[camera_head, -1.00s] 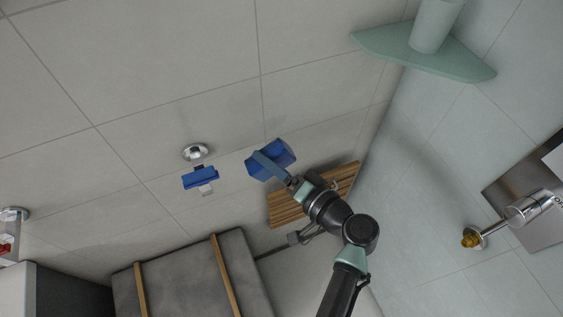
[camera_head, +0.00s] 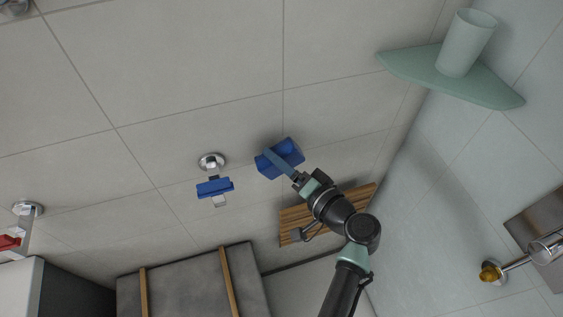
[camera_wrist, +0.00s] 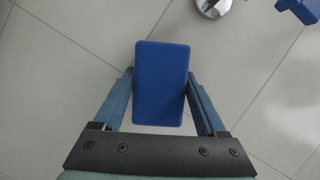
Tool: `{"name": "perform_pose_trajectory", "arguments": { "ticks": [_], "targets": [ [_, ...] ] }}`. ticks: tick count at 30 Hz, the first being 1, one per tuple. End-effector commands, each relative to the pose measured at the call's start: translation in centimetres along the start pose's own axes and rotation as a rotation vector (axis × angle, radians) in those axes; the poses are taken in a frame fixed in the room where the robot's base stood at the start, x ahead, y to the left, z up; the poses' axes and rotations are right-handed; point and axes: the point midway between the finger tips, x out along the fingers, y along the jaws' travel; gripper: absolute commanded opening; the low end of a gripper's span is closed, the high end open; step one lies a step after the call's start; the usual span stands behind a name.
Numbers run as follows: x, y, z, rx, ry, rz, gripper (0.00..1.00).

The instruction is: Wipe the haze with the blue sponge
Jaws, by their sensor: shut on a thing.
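The blue sponge (camera_wrist: 161,84) is a rectangular block held between the two blue fingers of my gripper (camera_wrist: 161,95) in the wrist view. In the head view the sponge (camera_head: 288,154) is at the end of my gripper (camera_head: 277,161), against or close to the grey tiled wall (camera_head: 220,90); I cannot tell if it touches. My gripper is shut on the sponge. I cannot make out the haze clearly in either view.
A chrome wall fitting (camera_head: 211,161) with a blue object (camera_head: 215,187) is left of the sponge. A slatted wooden piece (camera_head: 297,222) lies behind my arm. A green corner shelf (camera_head: 440,75) bears a cup (camera_head: 467,43). A chrome tap (camera_head: 510,265) is at the right.

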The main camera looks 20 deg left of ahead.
Motion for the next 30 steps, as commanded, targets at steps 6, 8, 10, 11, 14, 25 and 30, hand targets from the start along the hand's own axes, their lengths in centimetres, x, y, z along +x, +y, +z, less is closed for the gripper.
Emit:
{"name": "perform_pose_trajectory", "arguments": {
  "ticks": [6,8,10,11,14,25,30],
  "targets": [
    [0.1,0.0,0.0,-0.001,0.000,0.000,0.30],
    [0.2,0.0,-0.1,-0.001,0.000,-0.001,0.30],
    [0.3,0.0,-0.1,-0.001,0.000,-0.001,0.30],
    [0.4,0.0,-0.1,-0.001,0.000,-0.001,0.30],
    [0.6,0.1,-0.2,-0.001,-0.001,0.000,0.30],
    [1.3,0.1,-0.5,-0.002,0.000,0.000,0.30],
    [1.6,0.0,-0.7,-0.001,0.000,0.000,0.30]
  ]
}}
